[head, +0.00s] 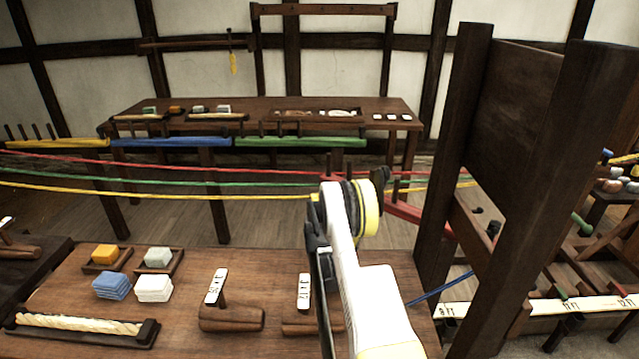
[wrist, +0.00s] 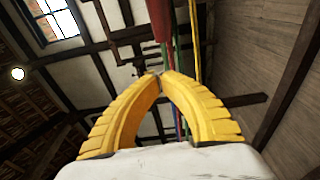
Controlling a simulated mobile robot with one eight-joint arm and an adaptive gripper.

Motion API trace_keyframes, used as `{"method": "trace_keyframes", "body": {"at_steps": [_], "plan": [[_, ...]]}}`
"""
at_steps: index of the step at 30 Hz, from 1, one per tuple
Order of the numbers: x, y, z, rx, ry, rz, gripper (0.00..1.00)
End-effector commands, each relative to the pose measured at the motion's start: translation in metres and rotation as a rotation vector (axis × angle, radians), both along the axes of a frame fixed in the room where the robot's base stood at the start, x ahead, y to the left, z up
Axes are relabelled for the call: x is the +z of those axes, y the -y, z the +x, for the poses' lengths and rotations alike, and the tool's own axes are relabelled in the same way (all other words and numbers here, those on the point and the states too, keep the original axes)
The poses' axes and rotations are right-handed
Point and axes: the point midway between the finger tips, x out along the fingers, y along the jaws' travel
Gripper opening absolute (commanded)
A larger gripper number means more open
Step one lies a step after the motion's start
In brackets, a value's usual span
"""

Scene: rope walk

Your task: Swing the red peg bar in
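The red peg bar (head: 422,216) slants from the dark post frame toward the left, behind my wrist, with dark pegs standing on it. My arm hides its middle. In the wrist view a red length, probably this bar (wrist: 164,20), lies just beyond my fingertips, seemingly apart from them. My gripper (wrist: 161,74) has its yellow fingers arched together with the tips meeting, and nothing shows between them. In the head view my wrist covers the fingers, so contact with the bar cannot be told there.
Yellow (head: 70,143), blue (head: 170,142) and green (head: 300,141) peg bars line up before the back table (head: 260,103). Red, green and yellow ropes (head: 200,193) cross at mid-height. A tall post frame (head: 455,150) stands right. The front bench (head: 190,270) holds blocks and mallets.

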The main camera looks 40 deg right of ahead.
Motion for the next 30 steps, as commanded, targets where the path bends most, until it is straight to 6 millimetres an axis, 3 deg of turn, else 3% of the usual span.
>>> {"method": "trace_keyframes", "body": {"at_steps": [11,23,26,30], "plan": [[-0.002,0.01,0.013,-0.002,0.003,0.004,0.0],[-0.004,0.061,0.079,-0.003,0.004,0.005,0.0],[-0.004,0.083,0.082,-0.004,0.003,0.008,0.0],[-0.001,0.092,0.084,-0.001,0.002,0.009,0.0]]}}
